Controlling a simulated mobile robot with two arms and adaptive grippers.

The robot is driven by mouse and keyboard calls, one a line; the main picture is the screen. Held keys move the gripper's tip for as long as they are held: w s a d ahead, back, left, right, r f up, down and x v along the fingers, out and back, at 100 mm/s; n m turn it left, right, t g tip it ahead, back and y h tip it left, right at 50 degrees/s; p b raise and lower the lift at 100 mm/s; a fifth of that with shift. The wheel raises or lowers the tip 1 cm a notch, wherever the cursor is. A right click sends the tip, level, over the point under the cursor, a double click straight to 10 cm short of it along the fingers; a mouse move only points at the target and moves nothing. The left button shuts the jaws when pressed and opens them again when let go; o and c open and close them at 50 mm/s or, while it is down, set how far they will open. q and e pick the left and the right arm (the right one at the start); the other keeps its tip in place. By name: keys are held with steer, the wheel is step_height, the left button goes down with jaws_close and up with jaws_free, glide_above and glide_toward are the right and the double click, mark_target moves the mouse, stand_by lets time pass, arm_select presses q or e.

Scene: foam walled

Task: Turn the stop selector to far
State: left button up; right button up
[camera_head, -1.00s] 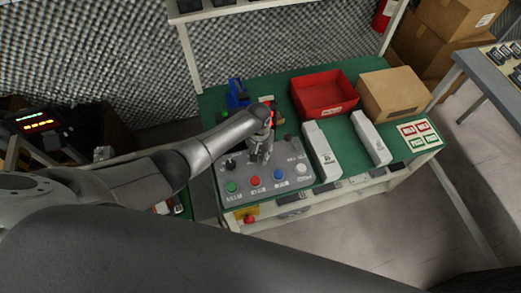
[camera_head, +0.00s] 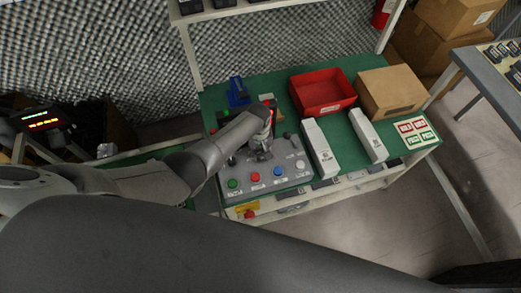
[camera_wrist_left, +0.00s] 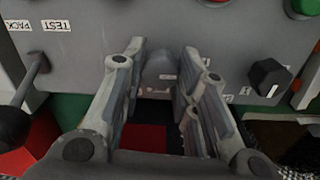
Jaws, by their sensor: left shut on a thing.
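The grey control panel (camera_head: 264,186) lies on the green bench, with green, red, blue and white buttons along its front. My left gripper (camera_head: 262,155) is over the middle of the panel, behind the buttons. In the left wrist view its two fingers (camera_wrist_left: 160,85) close around a grey rounded knob (camera_wrist_left: 160,66), seemingly the stop selector. The fingers hide most of that knob, so I cannot read its setting. A black knob with a white mark (camera_wrist_left: 268,78) is to the right there, and a lever (camera_wrist_left: 28,85) beside TEST and PACK labels is to the left. My right gripper is out of view.
Two white boxes (camera_head: 320,150) (camera_head: 368,136) stand right of the panel. A red bin (camera_head: 323,92) and a cardboard box (camera_head: 392,92) are behind them. A blue item (camera_head: 237,92) sits at the back left. Red and green cards (camera_head: 416,132) lie at the right.

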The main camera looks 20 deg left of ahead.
mark_target(259, 153)
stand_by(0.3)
arm_select(q)
steer(key=o, duration=1.1)
steer(key=shift+c, duration=0.2)
step_height(259, 153, up, 12)
steer(key=shift+a, duration=0.15)
steer(key=shift+s, duration=0.15)
